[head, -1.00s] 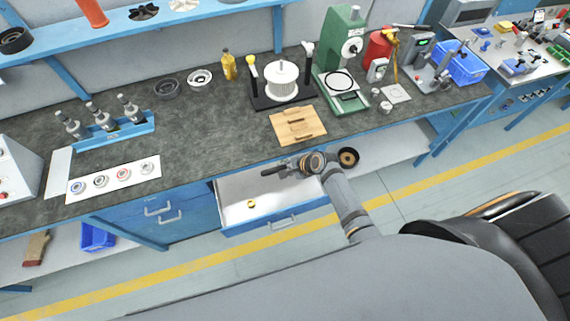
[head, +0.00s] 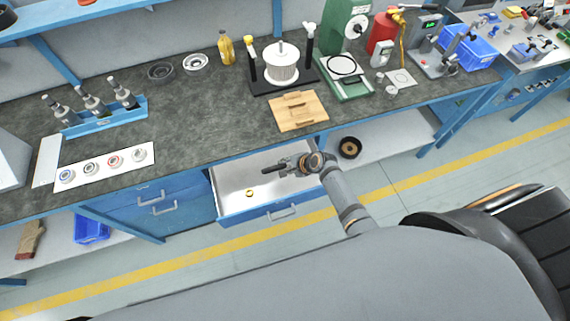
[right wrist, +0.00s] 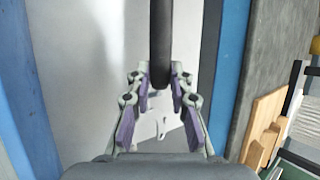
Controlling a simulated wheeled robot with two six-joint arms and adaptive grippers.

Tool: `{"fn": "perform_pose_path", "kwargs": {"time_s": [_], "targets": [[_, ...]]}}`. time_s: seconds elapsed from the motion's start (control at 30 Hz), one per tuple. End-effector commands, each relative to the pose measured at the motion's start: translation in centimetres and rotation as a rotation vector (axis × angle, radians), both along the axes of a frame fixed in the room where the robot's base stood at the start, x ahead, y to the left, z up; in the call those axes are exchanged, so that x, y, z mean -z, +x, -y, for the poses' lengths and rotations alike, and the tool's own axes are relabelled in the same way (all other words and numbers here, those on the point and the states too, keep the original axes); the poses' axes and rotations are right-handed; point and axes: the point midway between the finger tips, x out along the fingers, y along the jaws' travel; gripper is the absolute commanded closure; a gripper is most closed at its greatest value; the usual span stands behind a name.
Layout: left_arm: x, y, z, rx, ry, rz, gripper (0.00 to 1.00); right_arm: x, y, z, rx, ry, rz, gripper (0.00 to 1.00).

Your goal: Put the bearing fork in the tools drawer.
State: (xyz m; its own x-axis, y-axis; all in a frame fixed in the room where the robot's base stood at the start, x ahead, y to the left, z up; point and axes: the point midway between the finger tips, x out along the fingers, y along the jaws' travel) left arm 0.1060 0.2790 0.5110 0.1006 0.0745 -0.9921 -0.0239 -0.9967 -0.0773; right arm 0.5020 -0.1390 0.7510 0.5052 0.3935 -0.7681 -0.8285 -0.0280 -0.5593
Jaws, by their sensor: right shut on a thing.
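The bearing fork (head: 270,169) shows as a dark bar in my right gripper (head: 286,166). The gripper is shut on it and holds it over the open tools drawer (head: 232,204). In the right wrist view the dark bar (right wrist: 161,40) runs up the picture from between the fingers (right wrist: 161,98). The pale drawer floor (right wrist: 105,60) shows behind it, with the bar apart from the floor as far as I can see. The bar's far end is outside the wrist view. My left gripper is not in view.
A small yellow ring (head: 250,193) lies in the drawer. The bench top (head: 205,125) overhangs the drawer's back, with a wooden board (head: 298,111) on it. A shut drawer unit (head: 155,202) stands to the left, and a dark round part (head: 350,147) lies on the lower shelf.

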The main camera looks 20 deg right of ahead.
Motion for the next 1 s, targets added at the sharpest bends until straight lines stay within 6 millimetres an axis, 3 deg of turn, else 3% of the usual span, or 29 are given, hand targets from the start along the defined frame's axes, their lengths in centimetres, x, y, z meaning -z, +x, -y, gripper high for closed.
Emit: {"fn": "perform_pose_path", "kwargs": {"time_s": [0.1, 0.4, 0.9, 0.93, 1.0], "targets": [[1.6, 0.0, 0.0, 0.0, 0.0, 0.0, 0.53, 1.8, 0.1, 0.0, 0.0, 0.001, 0.001, 1.0], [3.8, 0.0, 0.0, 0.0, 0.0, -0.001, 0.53, 4.8, 0.1, 0.0, 0.001, 0.0, 0.002, 1.0], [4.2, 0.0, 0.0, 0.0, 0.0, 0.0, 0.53, 5.5, 0.0, 0.0, 0.0, 0.001, 0.001, 1.0], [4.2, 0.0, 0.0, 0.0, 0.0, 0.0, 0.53, 5.5, 0.0, 0.0, 0.0, 0.001, 0.001, 0.77], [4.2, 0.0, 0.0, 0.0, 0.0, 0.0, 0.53, 5.5, 0.0, 0.0, 0.0, 0.001, 0.001, 0.67]]}}
